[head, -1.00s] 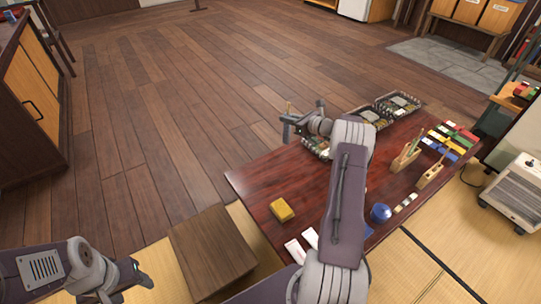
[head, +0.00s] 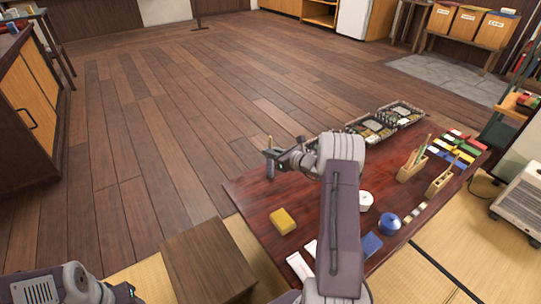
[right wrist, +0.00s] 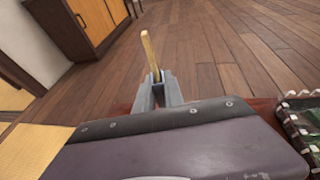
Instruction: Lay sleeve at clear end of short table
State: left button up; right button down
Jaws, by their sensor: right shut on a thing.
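My right gripper (head: 270,158) is shut on a thin tan stick-like thing, probably the sleeve (right wrist: 149,52), which stands up between the fingertips in the right wrist view. The gripper is over the left, bare end of the short dark red table (head: 252,190), near its far edge. I cannot tell its exact height. My left gripper (head: 128,291) is at the bottom left edge, partly cut off, and its jaws are unclear. My right arm hides part of the table's middle.
On the table are a yellow block (head: 283,221), white slips (head: 299,266), a white roll (head: 365,201), a blue round thing (head: 389,223), wooden holders (head: 411,168), coloured packets (head: 463,148) and filled trays (head: 400,113). A wooden box (head: 205,262) stands beside the table.

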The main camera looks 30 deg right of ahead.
jog(key=c, duration=1.8)
grip_release()
jog(key=shift+f, duration=0.2)
jog(key=shift+c, duration=0.2)
jog(key=o, duration=0.4)
jog(key=shift+r, duration=0.1)
